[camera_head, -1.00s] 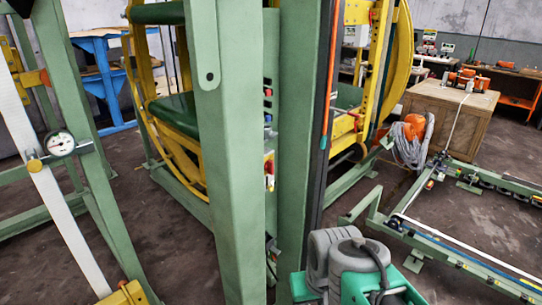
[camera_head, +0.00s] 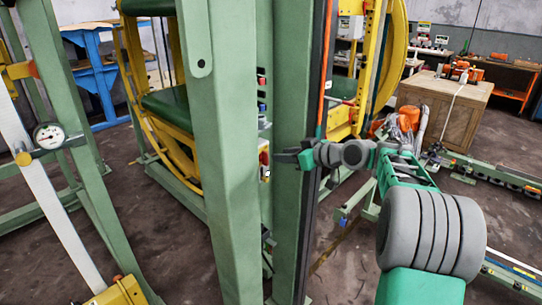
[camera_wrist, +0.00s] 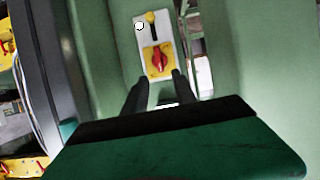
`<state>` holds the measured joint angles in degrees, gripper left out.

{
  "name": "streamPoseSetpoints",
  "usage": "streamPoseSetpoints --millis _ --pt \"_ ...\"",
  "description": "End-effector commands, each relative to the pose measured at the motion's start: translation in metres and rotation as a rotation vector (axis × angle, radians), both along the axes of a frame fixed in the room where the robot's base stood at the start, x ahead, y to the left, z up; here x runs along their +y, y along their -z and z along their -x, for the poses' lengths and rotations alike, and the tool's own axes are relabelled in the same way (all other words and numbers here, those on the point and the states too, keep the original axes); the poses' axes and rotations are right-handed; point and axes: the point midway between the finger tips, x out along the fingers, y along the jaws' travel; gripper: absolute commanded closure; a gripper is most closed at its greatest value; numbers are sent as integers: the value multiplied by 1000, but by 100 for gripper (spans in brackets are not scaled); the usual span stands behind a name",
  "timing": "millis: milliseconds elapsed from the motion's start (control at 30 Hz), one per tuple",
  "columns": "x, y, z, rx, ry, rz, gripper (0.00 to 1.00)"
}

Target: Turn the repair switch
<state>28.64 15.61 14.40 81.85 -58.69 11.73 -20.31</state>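The likely repair switch (camera_wrist: 157,62) is a red rotary knob on a yellow square, low on a white panel (camera_wrist: 143,31) fixed to a green post. In the head view, the red and yellow switch (camera_head: 264,157) shows only edge-on between the green posts. My gripper (camera_wrist: 159,88) has its two dark fingers apart, with nothing between them. They point at the knob from just below it in the wrist view, and I see no clear contact. In the head view my gripper (camera_head: 284,158) reaches left past the front post, its tips close to the switch.
A thick green post (camera_head: 292,230) stands right beside my gripper, and another green post (camera_head: 222,150) is left of the switch. A small black and yellow lever (camera_wrist: 151,22) sits above the knob. A yellow ring frame (camera_head: 160,150) stands behind. A wooden crate (camera_head: 462,120) is at right.

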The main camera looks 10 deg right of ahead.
Motion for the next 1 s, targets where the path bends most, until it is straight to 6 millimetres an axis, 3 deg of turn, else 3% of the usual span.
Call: streamPoseSetpoints --millis 300,633,1000 --pt "32 21 -42 5 -1 0 67" --pt "35 25 -47 5 2 0 67" --pt "36 25 -47 5 2 1 98"
